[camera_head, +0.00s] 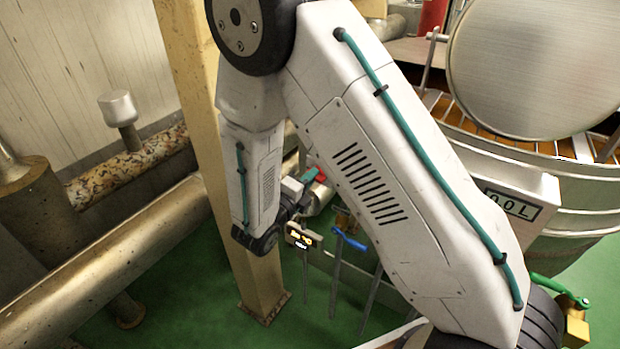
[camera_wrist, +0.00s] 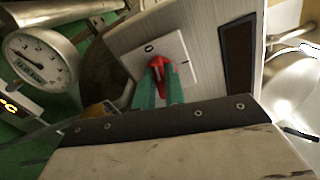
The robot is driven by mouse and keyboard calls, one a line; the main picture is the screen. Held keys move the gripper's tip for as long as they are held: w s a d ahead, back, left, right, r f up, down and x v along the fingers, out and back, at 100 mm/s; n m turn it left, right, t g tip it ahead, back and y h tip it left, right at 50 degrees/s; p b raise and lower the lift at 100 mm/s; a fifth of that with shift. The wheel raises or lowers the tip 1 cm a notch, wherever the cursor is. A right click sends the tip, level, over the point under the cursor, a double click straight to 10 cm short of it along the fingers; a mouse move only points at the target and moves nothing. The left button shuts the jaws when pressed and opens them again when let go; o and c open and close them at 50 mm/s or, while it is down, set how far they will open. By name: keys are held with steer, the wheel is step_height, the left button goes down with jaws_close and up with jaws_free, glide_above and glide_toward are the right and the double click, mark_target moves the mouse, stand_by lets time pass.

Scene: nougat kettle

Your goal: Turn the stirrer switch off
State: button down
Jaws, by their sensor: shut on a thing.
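The stirrer switch (camera_wrist: 165,66) is a small red knob on a white square plate (camera_wrist: 181,52) in the wrist view. A small dark mark shows on the plate above the knob. The teal fingers of my gripper (camera_wrist: 159,78) are shut on the red knob, one on each side. The plate sits on a grey panel (camera_wrist: 215,62). In the head view my gripper (camera_head: 309,175) is small and partly hidden behind my own arm, and the switch cannot be made out clearly there.
A round dial gauge (camera_wrist: 40,60) is left of the panel in the wrist view. In the head view, a post (camera_head: 190,60) stands left of my arm, a blue valve handle (camera_head: 349,241) and lit display (camera_head: 299,237) below, and the kettle (camera_head: 590,195) at right.

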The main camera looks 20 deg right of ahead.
steer(key=shift+f+n, duration=0.1)
steer(key=shift+n, duration=1.1)
steer(key=c, duration=1.5)
jaws_free()
steer(key=shift+o, duration=0.2)
steer(key=v, duration=0.8)
